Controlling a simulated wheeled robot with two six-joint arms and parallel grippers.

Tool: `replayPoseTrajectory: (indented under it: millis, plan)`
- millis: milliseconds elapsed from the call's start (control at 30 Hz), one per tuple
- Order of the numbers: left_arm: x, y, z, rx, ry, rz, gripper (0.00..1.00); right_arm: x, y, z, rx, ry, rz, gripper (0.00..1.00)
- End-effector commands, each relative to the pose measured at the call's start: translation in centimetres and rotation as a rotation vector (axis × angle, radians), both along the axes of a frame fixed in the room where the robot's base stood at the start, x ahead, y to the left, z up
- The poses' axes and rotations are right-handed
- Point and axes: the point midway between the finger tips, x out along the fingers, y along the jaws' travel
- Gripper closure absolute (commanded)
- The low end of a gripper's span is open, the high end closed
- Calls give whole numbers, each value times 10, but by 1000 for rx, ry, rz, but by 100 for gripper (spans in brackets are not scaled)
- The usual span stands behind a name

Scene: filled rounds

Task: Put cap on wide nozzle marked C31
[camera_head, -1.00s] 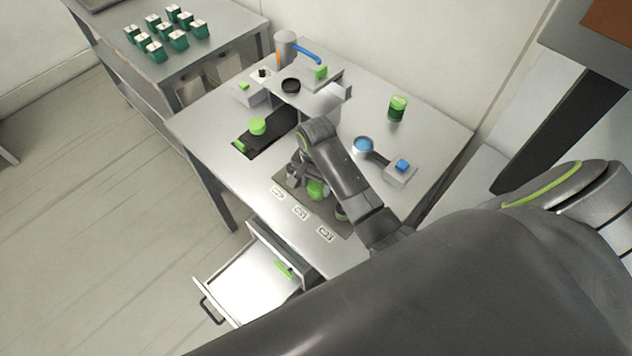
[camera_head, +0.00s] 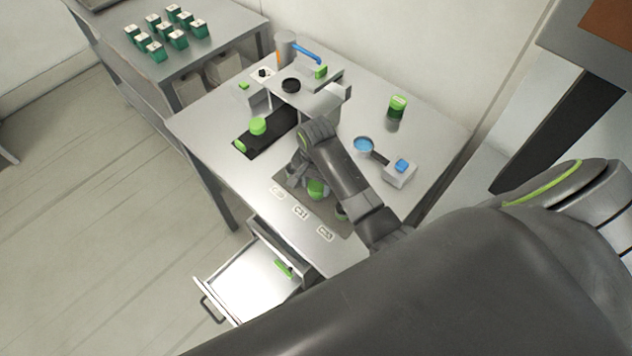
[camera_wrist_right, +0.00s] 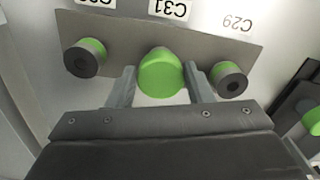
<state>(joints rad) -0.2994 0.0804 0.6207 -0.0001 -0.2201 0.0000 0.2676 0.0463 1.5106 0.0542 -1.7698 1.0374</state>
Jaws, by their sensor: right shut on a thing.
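My right gripper (camera_wrist_right: 159,88) is shut on a green cap (camera_wrist_right: 160,76), with a finger on either side of it in the right wrist view. The cap also shows in the head view (camera_head: 317,189). It is at the middle place of the dark plate (camera_wrist_right: 122,37), in line with the C31 label (camera_wrist_right: 168,9). The cap hides whatever lies beneath it, so I cannot tell whether it is seated on the nozzle. Two green-ringed nozzles with dark tops stand on either side, a left one (camera_wrist_right: 86,57) and a right one (camera_wrist_right: 230,79). My left gripper is not in view.
The C29 label (camera_wrist_right: 236,21) is beside the right nozzle. An open drawer (camera_head: 250,290) juts from the table front. A black tray (camera_head: 275,133), a raised stand (camera_head: 310,97), a green jar (camera_head: 398,106) and a blue-topped box (camera_head: 399,175) stand around the arm.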

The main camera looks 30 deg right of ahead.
Motion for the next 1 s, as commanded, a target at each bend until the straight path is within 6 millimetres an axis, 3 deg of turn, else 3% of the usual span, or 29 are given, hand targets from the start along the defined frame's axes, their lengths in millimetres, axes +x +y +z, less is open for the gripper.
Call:
replayPoseTrajectory:
  millis: [300, 333, 500, 700, 867, 1000]
  plan:
    - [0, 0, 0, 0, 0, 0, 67, 0, 0, -4, 0, 0, 0, 75]
    - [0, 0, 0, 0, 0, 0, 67, 0, 0, -4, 1, -1, 0, 49]
    - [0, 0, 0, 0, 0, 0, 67, 0, 0, -4, 0, 0, 0, 28]
    - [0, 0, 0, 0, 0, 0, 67, 0, 0, -4, 0, 0, 0, 27]
    - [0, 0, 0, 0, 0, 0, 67, 0, 0, -4, 0, 0, 0, 6]
    - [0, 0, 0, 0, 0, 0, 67, 0, 0, -4, 0, 0, 0, 6]
